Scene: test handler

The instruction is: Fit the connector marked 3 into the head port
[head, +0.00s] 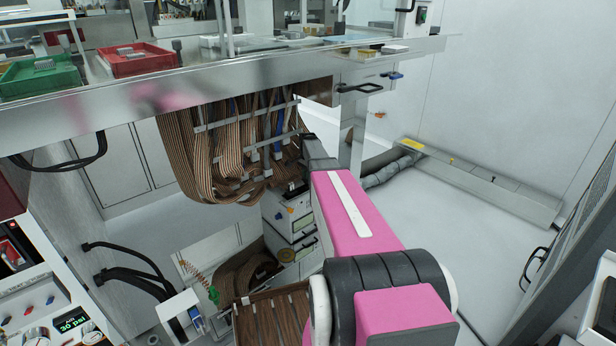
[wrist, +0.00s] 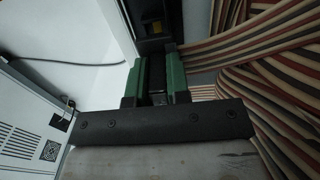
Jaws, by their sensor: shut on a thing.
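In the wrist view my gripper (wrist: 157,72) has two green fingers closed on a dark connector (wrist: 157,88), which shows as a black block between them. No number can be read on it. A striped ribbon cable (wrist: 225,45) runs off to the right from beside the fingertips. Just beyond the fingertips is a dark housing (wrist: 155,20) with a small yellowish mark; I cannot tell whether it is the head port or part of the connector. In the head view my pink arm reaches under the bench, and the gripper is mostly hidden near the cables.
Striped ribbon cables (head: 225,150) hang in thick loops under the metal bench (head: 260,78). A white cabinet (head: 290,215) stands below them. Red (head: 137,60) and green (head: 40,77) trays sit on the bench. The floor at right is open up to a low metal beam (head: 480,180).

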